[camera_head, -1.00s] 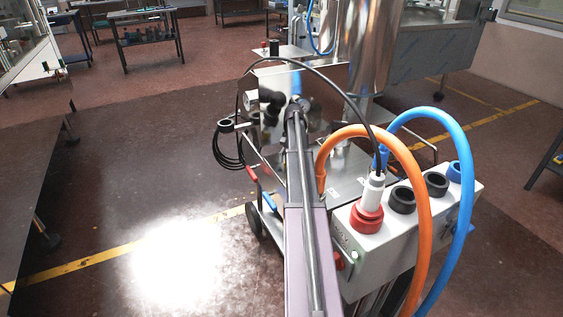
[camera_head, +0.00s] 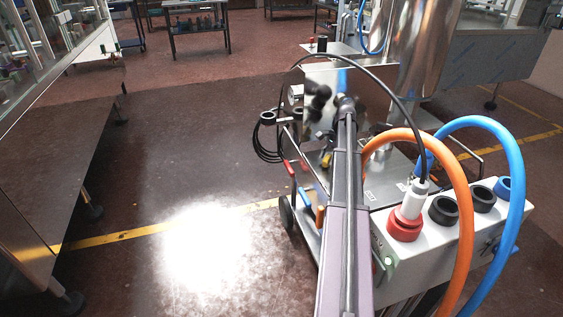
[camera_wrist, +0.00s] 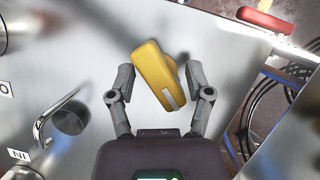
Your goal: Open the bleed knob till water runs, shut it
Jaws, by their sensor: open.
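A yellow knob (camera_wrist: 156,72) with a pale stripe at one end sits over a steel panel in the wrist view, and I take it for the bleed knob. My gripper (camera_wrist: 158,80) is open around it, one finger on each side. Gaps show beside both fingers, and I cannot tell how far the knob lies in depth between them. In the head view a small yellow patch (camera_head: 326,160) shows beside my arm, where my gripper is hard to make out. No running water is visible.
A curved steel handle (camera_wrist: 42,122) is left of the gripper. A red lever (camera_wrist: 265,20) and black cables (camera_wrist: 245,120) lie to the right. In the head view, orange (camera_head: 455,200) and blue (camera_head: 522,185) hoses arch at right. Open floor (camera_head: 190,160) lies left of the cart.

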